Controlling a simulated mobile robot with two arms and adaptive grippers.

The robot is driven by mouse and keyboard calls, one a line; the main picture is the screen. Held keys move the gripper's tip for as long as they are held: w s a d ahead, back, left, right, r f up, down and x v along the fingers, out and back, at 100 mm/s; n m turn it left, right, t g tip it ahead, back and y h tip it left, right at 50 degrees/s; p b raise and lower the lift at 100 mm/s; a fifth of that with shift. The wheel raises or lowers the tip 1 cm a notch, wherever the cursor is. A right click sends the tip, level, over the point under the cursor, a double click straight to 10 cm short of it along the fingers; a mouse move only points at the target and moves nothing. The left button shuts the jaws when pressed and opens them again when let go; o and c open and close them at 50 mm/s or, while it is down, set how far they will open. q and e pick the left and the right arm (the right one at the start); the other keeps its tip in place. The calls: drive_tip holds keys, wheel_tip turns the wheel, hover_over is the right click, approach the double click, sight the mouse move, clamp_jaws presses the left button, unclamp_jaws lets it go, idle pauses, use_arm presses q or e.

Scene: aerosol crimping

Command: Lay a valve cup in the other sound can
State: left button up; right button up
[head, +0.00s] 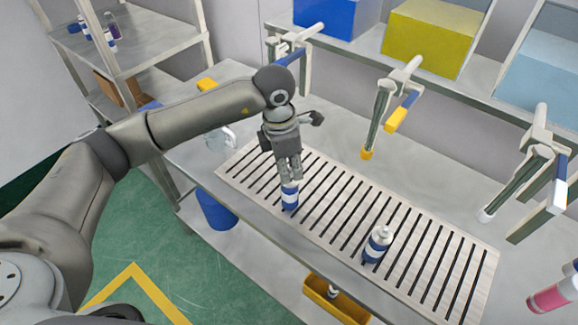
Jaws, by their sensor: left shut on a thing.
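A blue-and-white can (290,197) stands upright on the slatted board on the bench. My left gripper (290,179) points straight down over it, fingers shut with the tips at the can's top. The valve cup between the fingertips is too small and covered to make out, and I cannot tell whether it touches the can's mouth. A second blue-and-white can (377,246) stands upright farther right on the board, with a pale raised top. My right gripper is not in view.
The slatted board (418,212) is clear between and around the cans. Hand-lever tools (378,115) hang over the bench behind. Blue and yellow bins (430,38) sit on the shelf above. A pink-and-white cylinder (553,297) lies at lower right. A yellow bin (328,302) stands below the bench's front edge.

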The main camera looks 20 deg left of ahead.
use_arm(q)
drive_tip(key=shift+b, duration=0.35)
idle(0.3)
drive_tip(key=o, duration=0.7)
drive_tip(key=o, duration=0.6)
drive_tip(key=shift+r, duration=0.1)
